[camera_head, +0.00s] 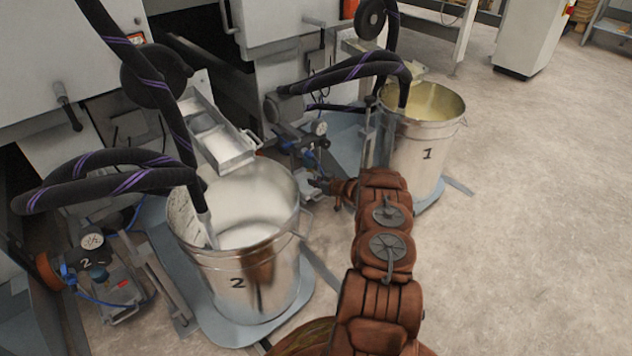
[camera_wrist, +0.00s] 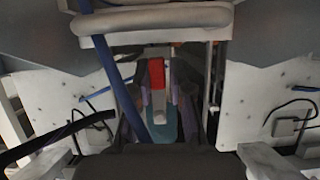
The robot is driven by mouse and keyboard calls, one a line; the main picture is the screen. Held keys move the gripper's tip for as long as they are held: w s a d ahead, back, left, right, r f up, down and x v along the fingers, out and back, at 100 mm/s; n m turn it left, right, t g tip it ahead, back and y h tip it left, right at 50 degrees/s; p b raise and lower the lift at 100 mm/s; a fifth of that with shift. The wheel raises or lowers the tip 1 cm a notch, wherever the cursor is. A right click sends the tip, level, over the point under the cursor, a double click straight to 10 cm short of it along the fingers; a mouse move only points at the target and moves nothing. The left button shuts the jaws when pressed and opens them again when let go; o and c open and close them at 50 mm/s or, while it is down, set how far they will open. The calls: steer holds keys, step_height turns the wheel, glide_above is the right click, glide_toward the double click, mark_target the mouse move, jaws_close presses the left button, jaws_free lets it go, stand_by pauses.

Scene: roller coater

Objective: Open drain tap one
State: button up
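My brown arm reaches forward in the head view, and my gripper (camera_head: 318,190) is low between the two buckets, beside the pump unit with the round gauge (camera_head: 319,128). The fingers look spread apart. Drain tap one is not clearly made out in the head view; my gripper and arm cover part of that spot. In the wrist view a red piece (camera_wrist: 157,74), possibly the tap handle, stands straight ahead between dark finger-like parts. I cannot see contact with it.
Bucket 1 (camera_head: 427,150) stands to the right of my gripper, with a hose in it. Bucket 2 (camera_head: 245,270) stands to the left on a blue-grey plate. A blue hose (camera_wrist: 112,65) crosses the wrist view. The floor (camera_head: 530,220) at right is clear.

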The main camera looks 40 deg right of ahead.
steer(key=o, duration=0.3)
steer(key=shift+d, duration=0.1)
steer(key=shift+v, duration=6.05)
